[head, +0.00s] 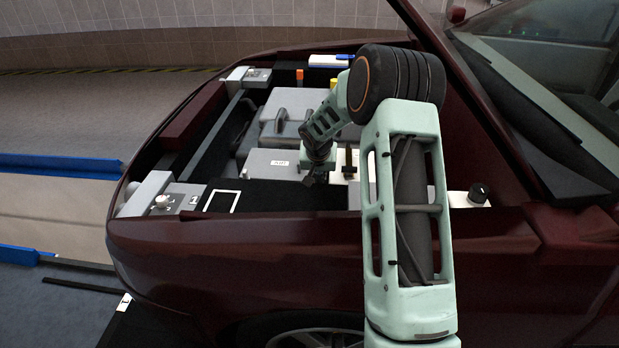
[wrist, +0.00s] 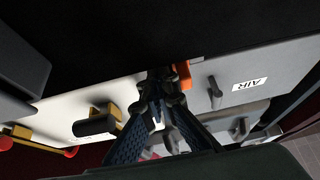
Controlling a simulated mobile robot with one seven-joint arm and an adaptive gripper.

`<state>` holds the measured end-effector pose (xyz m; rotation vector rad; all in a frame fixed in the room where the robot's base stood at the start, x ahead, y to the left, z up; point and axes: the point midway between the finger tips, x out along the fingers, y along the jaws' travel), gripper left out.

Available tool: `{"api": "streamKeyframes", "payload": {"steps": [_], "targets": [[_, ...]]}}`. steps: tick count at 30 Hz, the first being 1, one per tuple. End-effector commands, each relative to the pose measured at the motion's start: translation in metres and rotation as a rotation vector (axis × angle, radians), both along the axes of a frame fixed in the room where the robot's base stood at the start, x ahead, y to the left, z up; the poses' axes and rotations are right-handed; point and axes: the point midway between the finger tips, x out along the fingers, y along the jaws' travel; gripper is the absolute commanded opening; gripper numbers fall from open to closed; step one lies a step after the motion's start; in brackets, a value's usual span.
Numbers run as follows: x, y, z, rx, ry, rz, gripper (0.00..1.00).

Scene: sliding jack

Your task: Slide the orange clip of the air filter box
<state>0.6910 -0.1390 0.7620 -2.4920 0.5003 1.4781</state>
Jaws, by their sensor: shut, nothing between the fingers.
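The air filter box (head: 262,168) is a light grey box with an AIR label in the engine bay. In the wrist view the box (wrist: 222,75) shows its label on the right. The orange clip (wrist: 184,75) is small and sits at the box's left edge in that view. My gripper (wrist: 162,76) is shut and empty, its fingertips right beside the clip; I cannot tell if they touch it. In the head view my gripper (head: 313,177) is at the box's right end, and it and my arm hide the clip.
A black and yellow lever (wrist: 96,123) stands on a pale panel left of my fingers in the wrist view. A grey handle (wrist: 214,93) rises from the box on the other side. The dark red car body (head: 260,245) edges the bay.

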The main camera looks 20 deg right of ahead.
Motion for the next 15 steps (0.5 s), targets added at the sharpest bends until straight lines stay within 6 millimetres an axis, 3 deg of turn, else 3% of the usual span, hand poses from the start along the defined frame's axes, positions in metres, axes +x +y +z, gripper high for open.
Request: {"api": "streamKeyframes", "payload": {"steps": [15], "targets": [[0.0023, 0.0051, -0.0007, 0.0, 0.0, 0.0, 0.0]]}}
